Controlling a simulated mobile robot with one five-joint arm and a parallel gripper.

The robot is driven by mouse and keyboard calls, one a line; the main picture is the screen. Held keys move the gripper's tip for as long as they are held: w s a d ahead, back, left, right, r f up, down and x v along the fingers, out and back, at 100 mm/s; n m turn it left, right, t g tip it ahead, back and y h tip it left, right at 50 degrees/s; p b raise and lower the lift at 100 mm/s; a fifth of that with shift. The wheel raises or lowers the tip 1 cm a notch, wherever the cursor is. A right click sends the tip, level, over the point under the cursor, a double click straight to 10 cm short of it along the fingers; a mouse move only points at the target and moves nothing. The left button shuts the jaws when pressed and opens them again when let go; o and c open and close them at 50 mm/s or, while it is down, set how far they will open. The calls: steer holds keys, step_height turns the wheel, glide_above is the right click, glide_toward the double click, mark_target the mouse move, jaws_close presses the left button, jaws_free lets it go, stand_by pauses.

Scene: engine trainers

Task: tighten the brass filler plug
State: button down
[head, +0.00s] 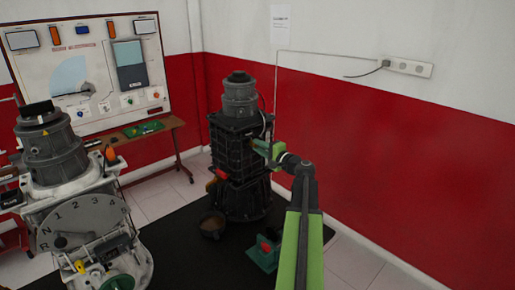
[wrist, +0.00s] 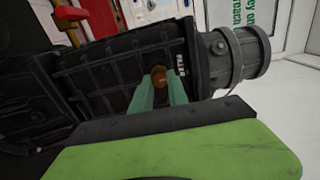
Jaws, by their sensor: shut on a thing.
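The brass filler plug (wrist: 158,77) sits on the ribbed side of a dark gearbox housing in the wrist view. My gripper (wrist: 160,84) is shut on the plug, with its green fingers on either side of it. In the head view my gripper (head: 262,147) reaches the right side of the tall black gearbox (head: 238,150). The plug itself is too small or hidden to make out in the head view. In the wrist view the gearbox (wrist: 90,80) appears tipped on its side, with its grey round end at the right.
A grey trainer with a numbered dial (head: 85,222) stands at the left. A display board (head: 90,75) and wooden bench (head: 150,137) are behind. A round pan (head: 212,226) and a green and red object (head: 265,252) lie on the dark mat. A red wall (head: 400,160) closes the right.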

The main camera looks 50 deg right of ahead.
steer(key=shift+d+r, duration=0.1)
steer(key=c, duration=1.3)
jaws_free()
steer(key=s, duration=0.5)
steer(key=s+a, duration=0.1)
steer(key=s, duration=1.1)
steer(key=shift+s+a, duration=0.2)
